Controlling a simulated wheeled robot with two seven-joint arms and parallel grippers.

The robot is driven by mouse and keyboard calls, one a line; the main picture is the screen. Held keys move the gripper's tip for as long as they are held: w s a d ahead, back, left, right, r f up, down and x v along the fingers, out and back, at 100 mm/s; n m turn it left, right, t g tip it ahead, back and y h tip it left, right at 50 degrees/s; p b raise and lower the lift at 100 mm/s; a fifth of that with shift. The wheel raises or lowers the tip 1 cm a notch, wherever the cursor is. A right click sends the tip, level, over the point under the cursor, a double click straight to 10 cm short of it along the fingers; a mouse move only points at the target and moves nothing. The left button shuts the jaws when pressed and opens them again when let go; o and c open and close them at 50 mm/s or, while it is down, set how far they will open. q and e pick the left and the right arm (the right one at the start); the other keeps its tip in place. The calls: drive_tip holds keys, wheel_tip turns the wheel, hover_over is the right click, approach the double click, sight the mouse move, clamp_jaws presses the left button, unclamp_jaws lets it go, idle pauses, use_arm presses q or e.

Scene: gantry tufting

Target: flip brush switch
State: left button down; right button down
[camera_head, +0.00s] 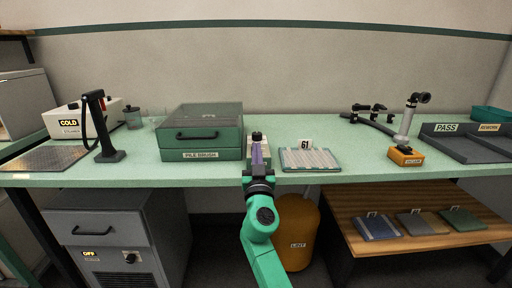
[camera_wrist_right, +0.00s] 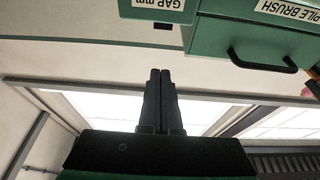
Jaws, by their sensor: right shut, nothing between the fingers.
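The pile brush unit (camera_head: 202,132) is a green box with a dark lid and a black handle, on the bench left of centre. Its PILE BRUSH label also shows upside down in the wrist view (camera_wrist_right: 288,9). A small pale box (camera_head: 261,152) with a black knob on top stands at its right side. A green box labelled GAP mm (camera_wrist_right: 158,9) shows at the top of the wrist view. My right gripper (camera_head: 257,154) is shut and empty, in front of the pale box and partly hiding it. The wrist view shows its fingertips together (camera_wrist_right: 160,73). I cannot make out the brush switch clearly.
A striped sample tray (camera_head: 310,160) with a 61 tag lies to the right. A black post (camera_head: 108,150) and a COLD steamer box (camera_head: 78,121) stand at the left.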

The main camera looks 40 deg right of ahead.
drive_tip(key=x, duration=0.5)
drive_tip(key=shift+w+d+f+p, duration=0.15)
drive_tip(key=shift+w+f+p, duration=0.05)
drive_tip(key=shift+p, duration=0.15)
wheel_tip(320, 180, down, 3)
drive_tip(key=shift+s+r+b, duration=0.1)
drive_tip(key=shift+b, duration=0.45)
use_arm(q)
drive_tip(key=shift+r, duration=0.15)
use_arm(e)
drive_tip(key=shift+f, duration=0.4)
